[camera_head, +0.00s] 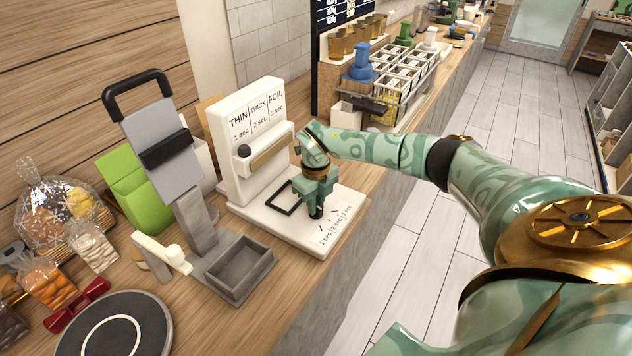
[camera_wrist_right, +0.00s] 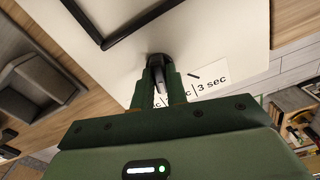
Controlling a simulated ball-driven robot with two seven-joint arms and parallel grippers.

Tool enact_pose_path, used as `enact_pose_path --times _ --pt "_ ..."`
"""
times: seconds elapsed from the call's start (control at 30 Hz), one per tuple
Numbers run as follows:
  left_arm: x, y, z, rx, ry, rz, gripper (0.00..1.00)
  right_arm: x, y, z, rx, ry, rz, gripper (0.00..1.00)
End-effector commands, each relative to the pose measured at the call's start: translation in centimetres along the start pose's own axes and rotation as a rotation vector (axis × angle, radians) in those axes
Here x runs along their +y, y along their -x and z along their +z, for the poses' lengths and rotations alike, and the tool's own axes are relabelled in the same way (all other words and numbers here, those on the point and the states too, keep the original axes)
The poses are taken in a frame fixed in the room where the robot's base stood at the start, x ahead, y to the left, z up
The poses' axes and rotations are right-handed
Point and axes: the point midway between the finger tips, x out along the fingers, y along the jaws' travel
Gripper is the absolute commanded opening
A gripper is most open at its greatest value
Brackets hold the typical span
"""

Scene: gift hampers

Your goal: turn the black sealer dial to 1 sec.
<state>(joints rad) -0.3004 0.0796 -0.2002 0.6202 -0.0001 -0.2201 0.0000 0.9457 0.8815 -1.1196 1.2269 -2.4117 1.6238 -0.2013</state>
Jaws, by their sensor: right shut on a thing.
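The white sealer (camera_head: 240,125) stands on the counter with a printed THIN, THICK, FOIL chart on its upright panel. Its flat base carries labels (camera_head: 335,228) reading 1 sec, 2 sec and 3 sec. The black dial (camera_head: 317,213) stands on the base just behind those labels, mostly covered by my right gripper (camera_head: 316,202). In the right wrist view, the fingers of the right gripper (camera_wrist_right: 160,85) are shut on the dial (camera_wrist_right: 157,60). The fingers partly cover the labels (camera_wrist_right: 195,88); "3 sec" is readable there. The dial's pointing direction is hidden. My left gripper is not in view.
A black frame (camera_head: 281,197) lies on the sealer base beside the dial. A grey stand with an open tray (camera_head: 238,270) is left of the sealer. Bagged treats (camera_head: 48,283) and a round black plate (camera_head: 115,328) are farther left. The floor at right is open.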

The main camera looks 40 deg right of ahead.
Motion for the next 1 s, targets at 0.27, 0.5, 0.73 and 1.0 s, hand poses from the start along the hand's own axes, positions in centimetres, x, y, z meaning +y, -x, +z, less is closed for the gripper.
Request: enact_pose_path --times 0.27,0.5,0.73,1.0 --pt "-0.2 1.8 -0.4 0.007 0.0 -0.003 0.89 0.0 0.3 0.0 -0.002 -0.326 0.0 0.04" --pt "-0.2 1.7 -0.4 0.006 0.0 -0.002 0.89 0.0 0.1 0.1 -0.002 -0.345 0.0 0.04" --pt "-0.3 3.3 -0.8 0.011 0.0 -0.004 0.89 0.0 0.3 0.0 -0.001 -0.58 0.001 0.04" --pt "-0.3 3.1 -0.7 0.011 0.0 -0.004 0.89 0.0 0.0 0.0 -0.001 -0.594 0.0 0.04"
